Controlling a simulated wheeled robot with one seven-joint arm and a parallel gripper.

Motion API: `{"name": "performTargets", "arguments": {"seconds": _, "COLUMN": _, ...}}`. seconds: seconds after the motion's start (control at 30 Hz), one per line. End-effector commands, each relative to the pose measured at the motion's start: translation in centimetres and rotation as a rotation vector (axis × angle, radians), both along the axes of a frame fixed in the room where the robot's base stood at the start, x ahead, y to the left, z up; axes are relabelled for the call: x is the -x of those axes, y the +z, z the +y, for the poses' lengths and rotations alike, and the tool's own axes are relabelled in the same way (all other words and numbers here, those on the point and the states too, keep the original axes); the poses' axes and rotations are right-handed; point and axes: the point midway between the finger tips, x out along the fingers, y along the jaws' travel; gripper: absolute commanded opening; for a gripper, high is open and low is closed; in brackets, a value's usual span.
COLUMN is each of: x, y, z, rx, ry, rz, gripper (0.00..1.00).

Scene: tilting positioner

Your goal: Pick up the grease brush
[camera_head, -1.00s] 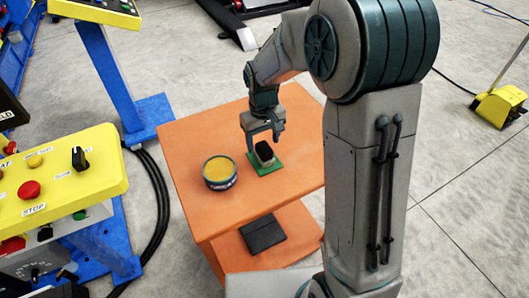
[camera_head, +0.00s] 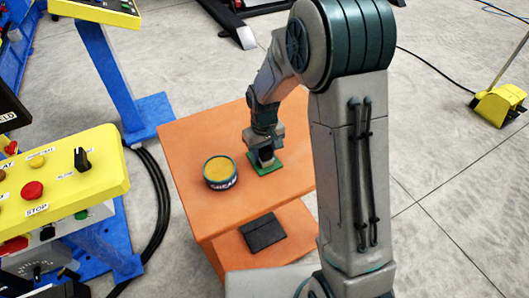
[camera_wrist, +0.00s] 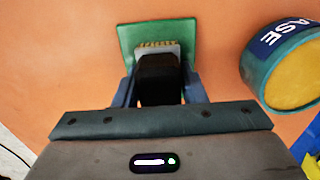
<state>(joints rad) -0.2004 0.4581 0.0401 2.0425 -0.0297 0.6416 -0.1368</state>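The grease brush (camera_wrist: 160,72) has a dark block-shaped body and pale yellow bristles. It rests on a green pad (camera_wrist: 183,33) on the orange table; in the head view the brush (camera_head: 266,158) is mostly covered by my gripper (camera_head: 264,152). My gripper (camera_wrist: 159,75) is lowered over the brush, with one finger on each side of its dark body. Thin slivers of orange show between the fingers and the brush, so it looks open around the brush. Contact at the fingertips is hard to make out.
An open grease tin (camera_head: 220,172) stands close on the left of the pad in the head view, and on the right in the wrist view (camera_wrist: 296,75). A dark flat object (camera_head: 263,233) lies on the lower shelf. A yellow control panel (camera_head: 60,175) stands left of the table.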

Motion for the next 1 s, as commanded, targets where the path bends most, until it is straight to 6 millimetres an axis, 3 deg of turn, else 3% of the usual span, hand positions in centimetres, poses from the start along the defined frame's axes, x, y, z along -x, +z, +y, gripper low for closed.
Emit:
{"name": "performTargets", "arguments": {"seconds": 0.43, "x": -0.1, "y": 0.5, "z": 0.0, "rx": -0.001, "ry": -0.001, "rz": -0.003, "gripper": 0.14}}
{"name": "performTargets", "arguments": {"seconds": 0.67, "x": -0.2, "y": 3.7, "z": 0.0, "rx": -0.002, "ry": -0.001, "rz": -0.008, "gripper": 0.14}}
{"name": "performTargets", "arguments": {"seconds": 1.0, "x": 4.7, "y": 7.9, "z": -4.5, "rx": 0.000, "ry": -0.005, "rz": -0.003, "gripper": 0.14}}
